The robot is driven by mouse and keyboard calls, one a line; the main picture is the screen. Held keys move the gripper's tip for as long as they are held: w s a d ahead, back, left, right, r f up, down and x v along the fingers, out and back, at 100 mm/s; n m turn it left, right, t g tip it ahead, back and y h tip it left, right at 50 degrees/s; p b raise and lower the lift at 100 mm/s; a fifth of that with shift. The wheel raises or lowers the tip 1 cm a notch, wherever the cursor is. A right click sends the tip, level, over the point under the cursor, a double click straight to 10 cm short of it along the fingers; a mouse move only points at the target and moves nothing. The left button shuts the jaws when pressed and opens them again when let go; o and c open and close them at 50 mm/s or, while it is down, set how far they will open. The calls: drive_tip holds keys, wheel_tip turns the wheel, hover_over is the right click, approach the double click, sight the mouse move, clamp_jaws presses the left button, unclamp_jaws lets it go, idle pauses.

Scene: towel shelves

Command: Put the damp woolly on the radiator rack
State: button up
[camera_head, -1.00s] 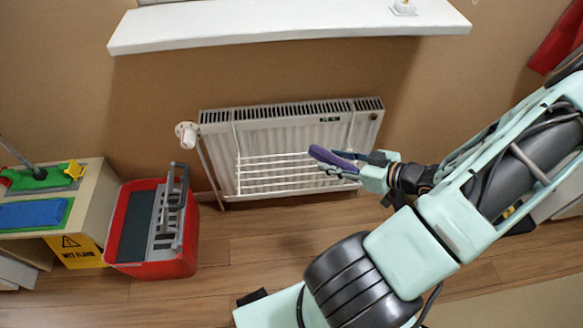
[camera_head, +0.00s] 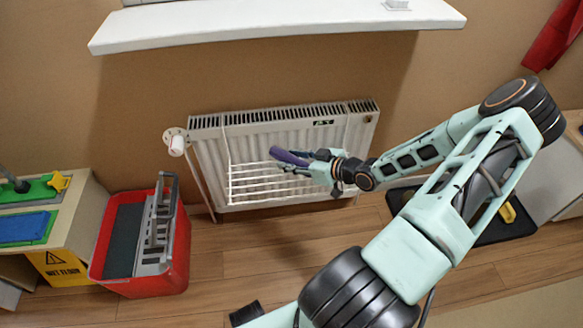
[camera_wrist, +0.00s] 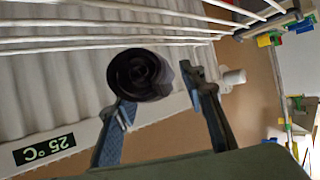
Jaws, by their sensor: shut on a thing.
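The woolly (camera_head: 288,157) is a dark purple roll. In the wrist view its spiral end (camera_wrist: 140,75) faces the camera between my two fingers. My gripper (camera_head: 308,158) is shut on it and holds it in front of the radiator. The radiator rack (camera_head: 262,186) is a set of white bars on the radiator's front. In the head view the roll overlaps the upper part of the rack; whether it touches the bars I cannot tell. The rack bars also cross the top of the wrist view (camera_wrist: 110,40).
The white radiator (camera_head: 210,145) stands against a brown wall with a valve (camera_head: 176,142) at its left. A white sill (camera_head: 280,28) juts out above it. A red bucket with a grey wringer (camera_head: 172,265) stands at left, beside a low cabinet (camera_head: 82,218). Bare wooden floor lies in front.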

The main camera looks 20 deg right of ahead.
drive_tip(key=shift+f+b, duration=0.45)
drive_tip(key=shift+f, duration=1)
drive_tip(key=shift+f, duration=0.1)
drive_tip(key=o, duration=1.2)
drive_tip(key=shift+r, duration=0.2)
drive_tip(key=p+v, duration=0.3)
drive_tip(key=v, duration=0.9)
drive_tip(key=shift+w, duration=0.1)
